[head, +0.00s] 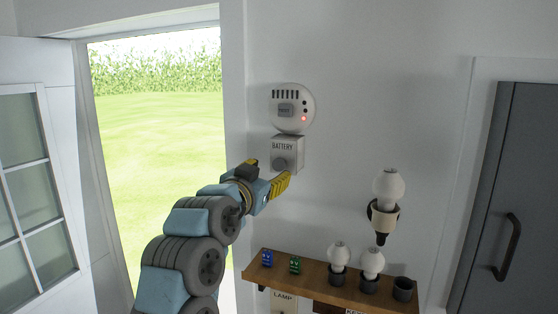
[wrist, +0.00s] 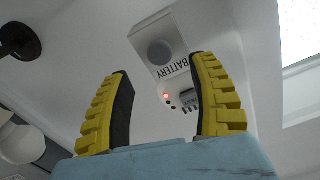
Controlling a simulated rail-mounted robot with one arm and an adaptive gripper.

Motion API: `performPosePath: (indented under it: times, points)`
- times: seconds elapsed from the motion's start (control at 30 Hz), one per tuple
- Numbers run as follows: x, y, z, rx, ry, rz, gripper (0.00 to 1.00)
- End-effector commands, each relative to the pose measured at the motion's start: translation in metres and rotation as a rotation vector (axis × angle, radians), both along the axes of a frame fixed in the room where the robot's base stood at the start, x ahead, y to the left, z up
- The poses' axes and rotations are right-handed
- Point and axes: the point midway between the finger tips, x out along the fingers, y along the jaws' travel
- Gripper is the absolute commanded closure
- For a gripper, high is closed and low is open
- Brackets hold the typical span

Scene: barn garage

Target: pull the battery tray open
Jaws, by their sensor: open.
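The battery tray (head: 287,151) is a pale box marked BATTERY with a round grey knob (head: 281,164) on its front. It sits on the wall right under a round white alarm (head: 292,107) with a lit red light. In the wrist view the tray (wrist: 158,45) and the alarm (wrist: 178,98) show upside down beyond the fingers. My gripper (head: 279,184) is just below the tray in the head view. Its yellow fingers (wrist: 161,98) are spread and nothing is between them. The tray looks flush under the alarm; any gap is too small to tell.
A wooden shelf (head: 330,284) below holds a blue battery (head: 267,258), a green battery (head: 295,264), bulbs and an empty cup (head: 403,289). A bulb in a wall socket (head: 383,218) is to the right. An open doorway is at left, a grey door (head: 515,200) at right.

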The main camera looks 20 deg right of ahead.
Motion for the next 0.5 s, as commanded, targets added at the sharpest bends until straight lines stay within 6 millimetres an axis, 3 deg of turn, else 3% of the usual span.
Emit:
performPosePath:
  times: [0.3, 0.5]
  points:
    - [0.033, -0.030, 0.001, -0.001, 0.002, 0.000, 0.40]
    - [0.045, -0.041, 0.000, 0.000, 0.002, -0.001, 0.40]
